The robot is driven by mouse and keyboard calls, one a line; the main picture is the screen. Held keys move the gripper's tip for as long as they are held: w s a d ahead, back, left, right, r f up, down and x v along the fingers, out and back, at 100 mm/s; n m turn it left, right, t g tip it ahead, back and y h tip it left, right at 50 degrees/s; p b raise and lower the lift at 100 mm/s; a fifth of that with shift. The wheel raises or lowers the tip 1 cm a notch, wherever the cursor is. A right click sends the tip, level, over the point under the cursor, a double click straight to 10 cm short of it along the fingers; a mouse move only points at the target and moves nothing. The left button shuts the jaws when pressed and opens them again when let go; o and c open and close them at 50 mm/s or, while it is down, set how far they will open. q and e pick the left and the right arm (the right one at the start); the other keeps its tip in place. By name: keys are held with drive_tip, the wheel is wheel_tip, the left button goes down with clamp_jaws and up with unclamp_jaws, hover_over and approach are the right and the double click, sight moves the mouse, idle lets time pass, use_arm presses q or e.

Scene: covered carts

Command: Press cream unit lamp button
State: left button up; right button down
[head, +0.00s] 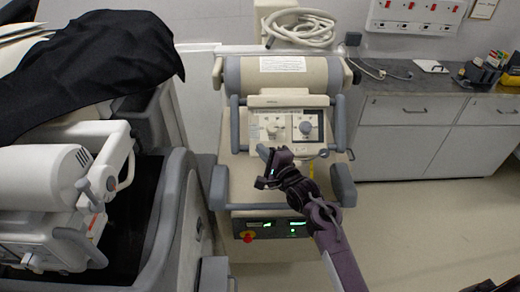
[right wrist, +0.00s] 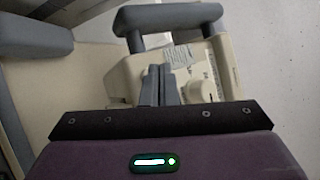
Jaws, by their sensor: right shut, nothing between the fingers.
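The cream unit (head: 285,75) stands in the middle of the head view, with a grey-framed control panel (head: 290,125) bearing two round knobs. I cannot make out which part is the lamp button. My right gripper (head: 265,154) is in front of and just below the panel's left half in the head view. In the right wrist view its fingers (right wrist: 158,75) are together and empty, pointing at the cream panel housing (right wrist: 188,75), which has a label and a knob. Contact with the panel cannot be told. My left gripper is not in view.
Another pale unit with a white cylinder (head: 55,178) stands at the left, partly under a black cover (head: 90,65). A red knob (head: 248,237) and green displays are low on the cream unit's front.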

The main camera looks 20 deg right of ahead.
drive_tip(key=shift+f, duration=0.35)
idle(0.5)
drive_tip(key=shift+s+r+p, duration=0.15)
drive_tip(key=shift+r+p, duration=0.2)
drive_tip(key=shift+p, duration=0.55)
drive_tip(key=shift+s+r, duration=0.1)
drive_tip(key=shift+r, duration=0.05)
drive_tip(key=s+r+p, duration=0.1)
drive_tip(key=p, duration=0.1)
drive_tip(key=s+a+r+p, duration=0.1)
drive_tip(key=s+r+p, duration=0.1)
drive_tip(key=p, duration=0.1)
drive_tip(key=shift+s+a+r, duration=0.1)
drive_tip(key=shift+s+r, duration=0.15)
idle(0.4)
